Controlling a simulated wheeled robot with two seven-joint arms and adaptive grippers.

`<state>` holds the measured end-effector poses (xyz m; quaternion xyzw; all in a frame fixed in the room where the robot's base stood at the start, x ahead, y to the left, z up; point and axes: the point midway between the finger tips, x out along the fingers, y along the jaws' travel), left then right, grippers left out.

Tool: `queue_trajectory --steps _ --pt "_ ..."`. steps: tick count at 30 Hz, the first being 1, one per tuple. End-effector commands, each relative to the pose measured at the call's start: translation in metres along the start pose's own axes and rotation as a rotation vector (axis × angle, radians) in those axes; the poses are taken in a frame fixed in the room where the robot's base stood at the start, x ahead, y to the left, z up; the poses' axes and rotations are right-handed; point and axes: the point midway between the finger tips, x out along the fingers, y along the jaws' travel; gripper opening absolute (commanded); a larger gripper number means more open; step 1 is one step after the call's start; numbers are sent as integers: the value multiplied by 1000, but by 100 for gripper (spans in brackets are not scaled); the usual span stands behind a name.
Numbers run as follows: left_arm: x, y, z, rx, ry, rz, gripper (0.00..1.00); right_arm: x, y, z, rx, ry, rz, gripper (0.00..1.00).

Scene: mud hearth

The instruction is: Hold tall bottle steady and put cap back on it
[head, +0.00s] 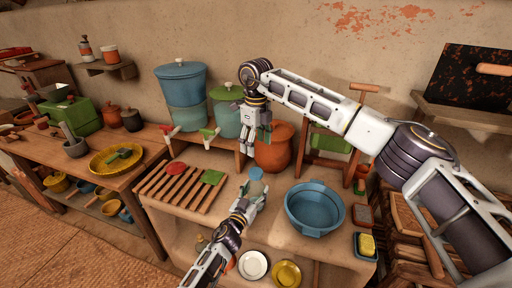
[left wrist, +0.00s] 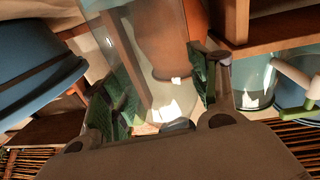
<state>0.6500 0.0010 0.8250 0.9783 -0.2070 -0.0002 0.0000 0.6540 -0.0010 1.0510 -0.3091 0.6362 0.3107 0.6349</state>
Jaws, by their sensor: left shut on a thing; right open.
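The tall bottle (head: 256,174) stands on the clay counter, and only its pale bluish upper part shows clearly in the head view. My left gripper (head: 250,191) is shut around it from the front. In the left wrist view the clear, see-through bottle (left wrist: 150,50) lies between the dark green pads of my left gripper (left wrist: 155,100). My right gripper (head: 250,146) hangs above and behind the bottle, fingers down and open, apart from it. I cannot make out the cap for certain in either view.
A blue basin (head: 314,208) stands right of the bottle, and an orange pot (head: 274,150) behind it. A slatted wooden rack (head: 182,188) lies to the left. White (head: 252,265) and yellow (head: 286,273) dishes sit near the front, close to my left arm.

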Motion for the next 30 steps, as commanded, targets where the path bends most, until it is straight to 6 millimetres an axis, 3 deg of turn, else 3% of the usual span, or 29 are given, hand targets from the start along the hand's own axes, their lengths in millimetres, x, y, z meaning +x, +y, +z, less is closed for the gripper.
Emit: queue_trajectory --steps 6,7,12,30 --pt "0 0 0 0 0 0 0 0 0 0 0 0 0 68" --pt "0 0 0 0 0 0 63 0 0 0 0 0 0 68" --pt "0 0 0 0 0 0 85 0 0 0 0 0 0 68" --pt "-6 0 0 -1 1 0 85 0 0 0 0 0 0 68"
